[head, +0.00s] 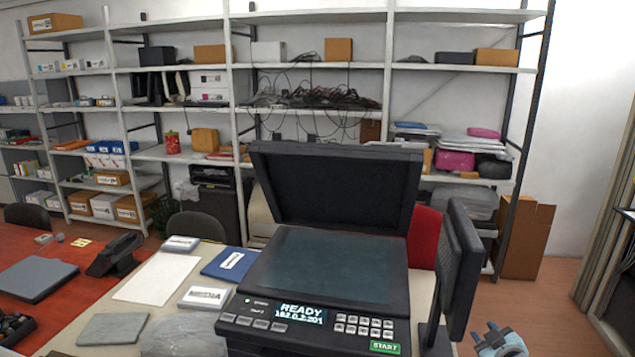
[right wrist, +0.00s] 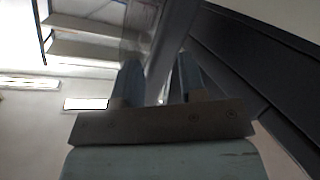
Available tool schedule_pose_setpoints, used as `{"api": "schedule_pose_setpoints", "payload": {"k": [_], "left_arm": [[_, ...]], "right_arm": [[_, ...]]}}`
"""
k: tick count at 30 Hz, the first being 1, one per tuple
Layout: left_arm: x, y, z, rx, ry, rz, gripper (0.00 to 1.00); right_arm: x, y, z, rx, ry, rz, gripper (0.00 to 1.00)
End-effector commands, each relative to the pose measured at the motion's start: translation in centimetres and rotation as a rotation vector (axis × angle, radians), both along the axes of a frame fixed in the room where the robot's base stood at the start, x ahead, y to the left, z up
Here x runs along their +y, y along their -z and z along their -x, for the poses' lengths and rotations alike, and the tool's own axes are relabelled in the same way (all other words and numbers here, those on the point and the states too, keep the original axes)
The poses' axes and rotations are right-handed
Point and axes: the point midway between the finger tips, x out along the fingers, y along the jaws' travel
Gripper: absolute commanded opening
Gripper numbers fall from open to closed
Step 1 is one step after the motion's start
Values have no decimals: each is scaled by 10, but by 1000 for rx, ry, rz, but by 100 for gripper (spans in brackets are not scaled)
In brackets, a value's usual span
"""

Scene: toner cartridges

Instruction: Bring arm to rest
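My right gripper (head: 484,331) is at the lower right of the head view, right of the printer and low beside the table. Its two fingers stand apart with nothing between them, as the right wrist view (right wrist: 159,78) also shows. My left gripper is in neither view. The black printer (head: 312,310) stands on the table with its lid (head: 335,185) raised and its glass bare. Its display reads READY.
A dark monitor-like panel (head: 461,265) stands upright just left of my right gripper. The table (head: 130,320) holds boxes, paper and a blue folder (head: 230,263). Shelves (head: 310,110) line the back wall. Floor (head: 545,300) shows clear at the right, before a cardboard box (head: 528,240).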

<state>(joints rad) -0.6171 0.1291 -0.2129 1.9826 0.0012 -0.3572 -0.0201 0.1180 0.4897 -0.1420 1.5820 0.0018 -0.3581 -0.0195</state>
Motion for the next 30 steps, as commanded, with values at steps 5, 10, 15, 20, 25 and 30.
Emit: {"api": "schedule_pose_setpoints", "payload": {"k": [5, 10, 15, 20, 25, 30], "left_arm": [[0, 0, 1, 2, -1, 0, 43], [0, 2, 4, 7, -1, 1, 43], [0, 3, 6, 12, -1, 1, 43], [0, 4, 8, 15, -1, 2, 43], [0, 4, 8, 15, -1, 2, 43], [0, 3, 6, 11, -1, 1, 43]], "right_arm": [[81, 79, 89, 115, -64, -115, 38], [153, 127, 187, 220, -98, -243, 38], [208, 146, 279, 312, -95, -369, 38], [234, 146, 329, 358, -81, -440, 38], [242, 145, 343, 372, -75, -462, 38], [242, 145, 343, 372, -75, -461, 38]]}}
